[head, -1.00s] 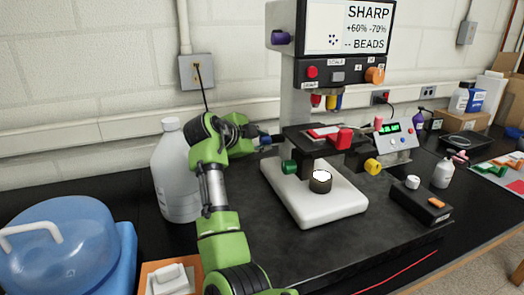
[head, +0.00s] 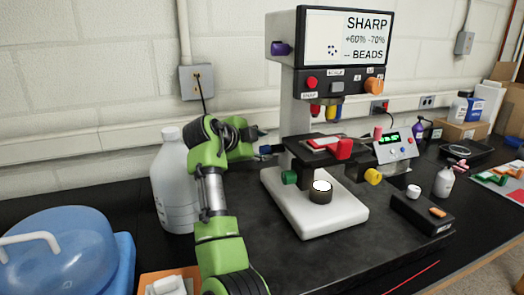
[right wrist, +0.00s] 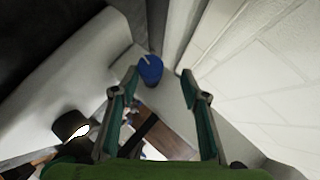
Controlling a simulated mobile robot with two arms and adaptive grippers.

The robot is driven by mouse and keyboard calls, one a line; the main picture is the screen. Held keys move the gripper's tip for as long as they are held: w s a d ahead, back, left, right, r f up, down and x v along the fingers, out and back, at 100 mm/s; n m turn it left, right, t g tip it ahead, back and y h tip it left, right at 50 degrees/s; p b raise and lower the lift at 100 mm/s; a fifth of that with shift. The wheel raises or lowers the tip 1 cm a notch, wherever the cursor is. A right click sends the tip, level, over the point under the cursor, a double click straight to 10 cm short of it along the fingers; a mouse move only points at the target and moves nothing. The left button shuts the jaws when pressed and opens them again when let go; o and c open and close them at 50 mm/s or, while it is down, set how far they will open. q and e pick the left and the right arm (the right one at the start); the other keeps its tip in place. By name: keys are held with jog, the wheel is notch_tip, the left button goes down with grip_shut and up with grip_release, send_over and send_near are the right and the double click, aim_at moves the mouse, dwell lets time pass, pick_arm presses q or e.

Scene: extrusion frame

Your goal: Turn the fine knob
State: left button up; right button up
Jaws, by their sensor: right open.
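The microscope (head: 300,100) stands on a white base in the head view. A blue knob (head: 267,149) sticks out on its left side, with a green knob (head: 289,177) lower down and a yellow knob (head: 373,176) on the right. No label shows which knob is fine. My right gripper (head: 261,141) is beside the microscope's left side, close to the blue knob. In the right wrist view, the right gripper (right wrist: 158,84) is open and empty, and the blue knob (right wrist: 151,69) lies ahead between the fingertip directions, apart from them. My left gripper is out of view.
A large white bottle (head: 172,180) stands just left of my right arm. A blue domed container (head: 62,250) is at the lower left. The wall (right wrist: 265,60) is close on the right in the wrist view. A black box (head: 420,212) lies right of the microscope base.

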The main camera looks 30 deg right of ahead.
aim_at(262, 149)
notch_tip(262, 149, up, 7)
jog(key=shift+r, duration=0.1)
jog(key=shift+w+r, duration=0.1)
jog(key=shift+r, duration=0.45)
